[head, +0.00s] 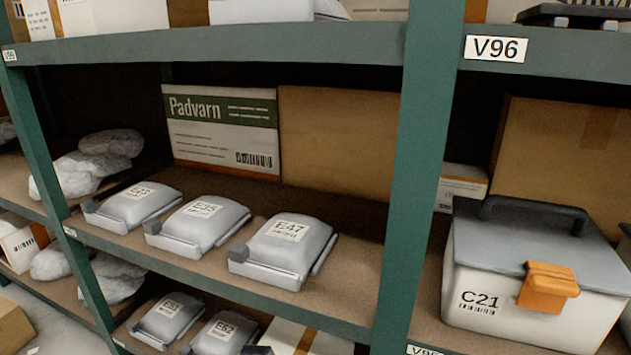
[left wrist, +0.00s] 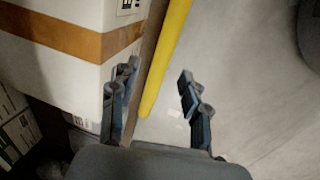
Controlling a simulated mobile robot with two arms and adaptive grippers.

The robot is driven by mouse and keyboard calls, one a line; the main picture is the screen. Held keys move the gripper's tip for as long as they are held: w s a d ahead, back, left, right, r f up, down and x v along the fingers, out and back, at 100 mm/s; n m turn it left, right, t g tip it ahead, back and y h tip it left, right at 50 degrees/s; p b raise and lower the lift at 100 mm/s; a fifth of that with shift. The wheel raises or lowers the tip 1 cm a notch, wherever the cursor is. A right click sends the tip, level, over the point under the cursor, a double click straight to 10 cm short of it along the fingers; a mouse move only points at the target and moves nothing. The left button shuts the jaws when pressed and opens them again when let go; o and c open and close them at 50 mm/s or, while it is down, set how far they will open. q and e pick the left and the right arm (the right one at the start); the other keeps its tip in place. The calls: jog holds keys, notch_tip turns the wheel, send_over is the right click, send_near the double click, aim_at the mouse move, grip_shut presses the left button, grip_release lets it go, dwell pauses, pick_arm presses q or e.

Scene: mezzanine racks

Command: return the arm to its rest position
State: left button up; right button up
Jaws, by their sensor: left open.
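My left gripper (left wrist: 156,100) shows in the left wrist view with its two dark fingers apart and nothing between them. Beyond the fingers are a yellow bar (left wrist: 165,60) and the pale floor (left wrist: 245,70). A white box with an orange-brown band (left wrist: 60,32) is to the left of the fingers; I cannot tell whether the left finger touches it. Neither of my grippers shows in the head view, and my right gripper is in no view.
Green racking (head: 420,150) fills the head view. Its middle shelf holds grey packs, one marked E47 (head: 285,248), a Padvarn box (head: 222,128) and a brown carton (head: 335,140). A lidded bin marked C21 (head: 500,295) stands at the right.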

pick_arm(q)
jog(key=shift+w+d+f, duration=0.1)
jog(key=shift+w+f, duration=0.1)
jog(key=shift+f, duration=0.9)
jog(key=shift+w+d+f, duration=0.15)
jog(key=shift+f, duration=0.9)
jog(key=shift+w+d+f, duration=0.1)
jog(key=shift+w+f, duration=0.1)
jog(key=shift+f, duration=0.9)
jog(key=shift+a+f, duration=0.1)
jog(key=shift+f, duration=0.35)
